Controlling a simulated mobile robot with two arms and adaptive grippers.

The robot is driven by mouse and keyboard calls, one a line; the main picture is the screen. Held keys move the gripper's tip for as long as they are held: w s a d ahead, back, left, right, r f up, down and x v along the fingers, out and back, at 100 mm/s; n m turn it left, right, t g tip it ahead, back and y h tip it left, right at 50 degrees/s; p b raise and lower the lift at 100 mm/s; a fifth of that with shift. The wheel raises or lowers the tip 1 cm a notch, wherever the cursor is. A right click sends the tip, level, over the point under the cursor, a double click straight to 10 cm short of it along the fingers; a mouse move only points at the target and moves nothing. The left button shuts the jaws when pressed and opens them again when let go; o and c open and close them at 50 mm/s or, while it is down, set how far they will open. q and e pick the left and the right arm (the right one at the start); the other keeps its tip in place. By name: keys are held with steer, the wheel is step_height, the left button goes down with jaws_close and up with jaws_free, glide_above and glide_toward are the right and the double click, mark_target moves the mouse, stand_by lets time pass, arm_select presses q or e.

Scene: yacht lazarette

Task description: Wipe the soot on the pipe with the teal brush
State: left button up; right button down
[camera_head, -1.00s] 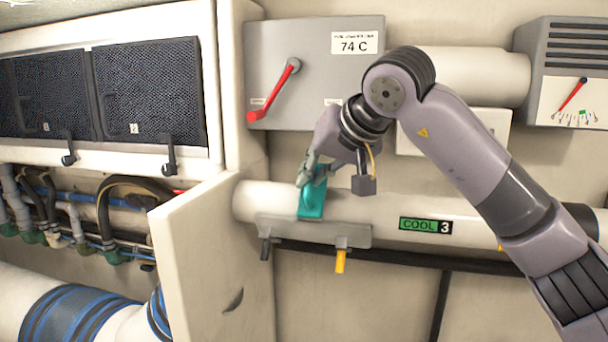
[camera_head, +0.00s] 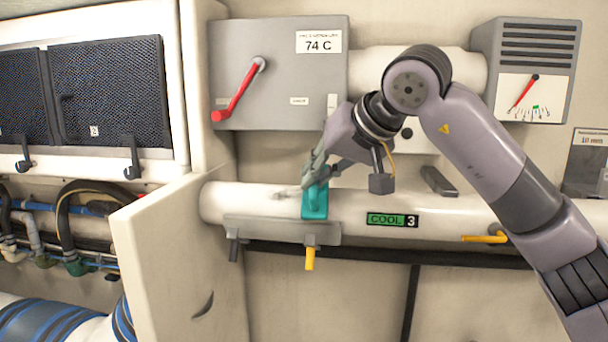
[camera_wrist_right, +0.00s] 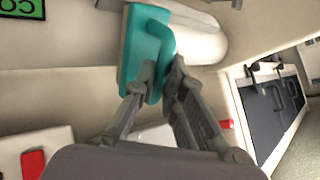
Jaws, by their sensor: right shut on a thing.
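The teal brush (camera_head: 315,205) is upright against the front of the white pipe (camera_head: 350,204), near its left end. It also shows in the wrist view (camera_wrist_right: 132,48). My right gripper (camera_head: 317,172) is shut on the brush's upper part; its fingers also show in the wrist view (camera_wrist_right: 162,80). A small grey soot smudge (camera_head: 284,193) lies on the pipe just left of the brush. Any soot behind the brush is hidden. My left gripper is not in view.
A grey box with a red lever (camera_head: 237,90) is above the pipe. A grey bracket (camera_head: 270,231) with a yellow handle (camera_head: 310,259) is below it. A pale panel (camera_head: 165,255) stands at left. A "COOL 3" label (camera_head: 392,220) is right of the brush.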

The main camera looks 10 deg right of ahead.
steer(key=shift+d, duration=0.3)
steer(key=shift+s+r, duration=0.1)
steer(key=shift+w+a+p, duration=0.2)
steer(key=shift+a+p, duration=0.2)
steer(key=shift+a, duration=0.2)
steer(key=shift+w+a+p, duration=0.2)
steer(key=shift+a+p, duration=0.2)
steer(key=shift+a, duration=0.2)
steer(key=w+a+p, duration=0.2)
steer(key=a+p, duration=0.1)
steer(key=a, duration=0.5)
steer(key=shift+w, duration=0.3)
steer(key=shift+d, duration=0.1)
